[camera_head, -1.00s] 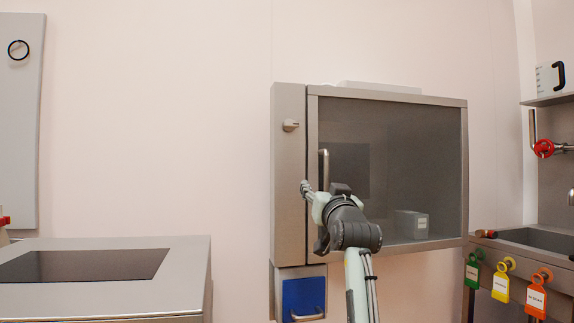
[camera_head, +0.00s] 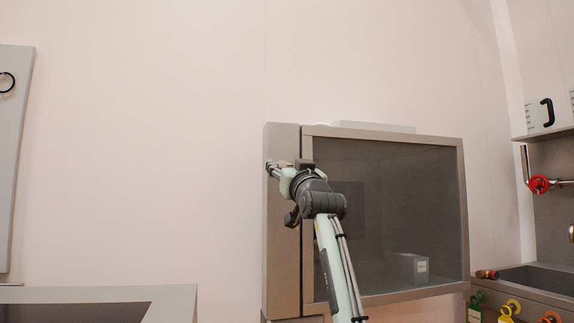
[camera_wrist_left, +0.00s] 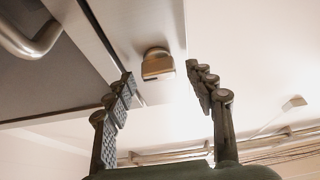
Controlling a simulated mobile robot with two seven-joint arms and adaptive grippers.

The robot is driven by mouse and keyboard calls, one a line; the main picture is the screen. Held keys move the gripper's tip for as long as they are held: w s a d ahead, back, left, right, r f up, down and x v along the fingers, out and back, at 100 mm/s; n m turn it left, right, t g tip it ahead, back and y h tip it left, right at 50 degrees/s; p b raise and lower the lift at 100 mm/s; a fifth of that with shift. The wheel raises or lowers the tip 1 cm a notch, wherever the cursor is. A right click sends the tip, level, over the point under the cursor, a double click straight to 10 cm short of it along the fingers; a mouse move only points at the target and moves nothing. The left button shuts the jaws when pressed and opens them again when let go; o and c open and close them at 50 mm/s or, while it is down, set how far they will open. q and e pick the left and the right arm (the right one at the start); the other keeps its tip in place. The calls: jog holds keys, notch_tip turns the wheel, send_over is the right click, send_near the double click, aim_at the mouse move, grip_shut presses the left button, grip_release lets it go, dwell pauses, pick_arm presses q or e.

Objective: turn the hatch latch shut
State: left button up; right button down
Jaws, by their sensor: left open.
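The hatch latch (camera_wrist_left: 157,66) is a small metal knob on the narrow grey strip (camera_head: 283,230) left of the hatch door. In the left wrist view it appears between my left gripper's open fingers (camera_wrist_left: 160,76), just beyond the tips, with no visible contact. In the head view my left gripper (camera_head: 273,167) is at the strip's upper part and covers the latch. The hatch door (camera_head: 385,210) has a dark glass pane and appears closed against the strip. My right gripper is not in view.
The door's bar handle (camera_wrist_left: 32,38) is at upper left in the left wrist view. A counter with a dark top panel (camera_head: 75,312) is at lower left. A sink (camera_head: 540,282) and red valve (camera_head: 538,184) are on the right.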

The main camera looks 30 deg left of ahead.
pick_arm(q)
jog(key=shift+w, duration=0.1)
jog(key=c, duration=1.2)
jog(key=shift+o, duration=0.2)
